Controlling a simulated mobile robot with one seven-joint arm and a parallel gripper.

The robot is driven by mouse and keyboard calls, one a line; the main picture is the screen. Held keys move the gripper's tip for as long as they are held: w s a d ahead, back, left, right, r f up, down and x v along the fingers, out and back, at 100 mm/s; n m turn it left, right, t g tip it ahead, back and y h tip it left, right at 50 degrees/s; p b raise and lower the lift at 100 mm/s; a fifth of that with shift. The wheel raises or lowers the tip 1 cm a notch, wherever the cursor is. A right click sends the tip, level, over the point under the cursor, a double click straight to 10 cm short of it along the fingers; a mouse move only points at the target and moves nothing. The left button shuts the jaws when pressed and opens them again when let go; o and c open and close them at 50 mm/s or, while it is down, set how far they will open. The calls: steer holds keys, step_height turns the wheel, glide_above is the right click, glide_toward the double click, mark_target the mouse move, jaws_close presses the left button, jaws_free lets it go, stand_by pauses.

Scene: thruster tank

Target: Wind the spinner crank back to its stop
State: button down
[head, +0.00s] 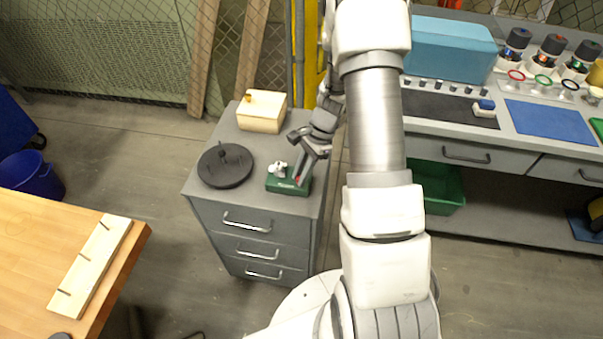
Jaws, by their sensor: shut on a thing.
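A small green-based device (289,185) with white and red parts on top stands at the front right of the grey drawer cabinet's top; I take it for the spinner with its crank (279,169). My gripper (302,165) reaches down over it from the upper right and is shut on a part of it, apparently the crank. The fingers hide most of the held part, so the crank's exact angle and its stop cannot be made out.
A black round disc (225,171) with an upright knob lies left of the green device. A pale box (261,113) with an orange knob stands behind. The cabinet (253,220) has little free top. A workbench (470,122) is at right, a wooden table (30,235) at left.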

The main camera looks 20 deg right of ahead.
steer(key=c, duration=0.8)
jaws_free()
steer(key=shift+r, duration=0.1)
steer(key=p+v, duration=0.2)
steer(key=v, duration=1.5)
steer(key=shift+r, duration=0.2)
steer(key=shift+a, duration=0.1)
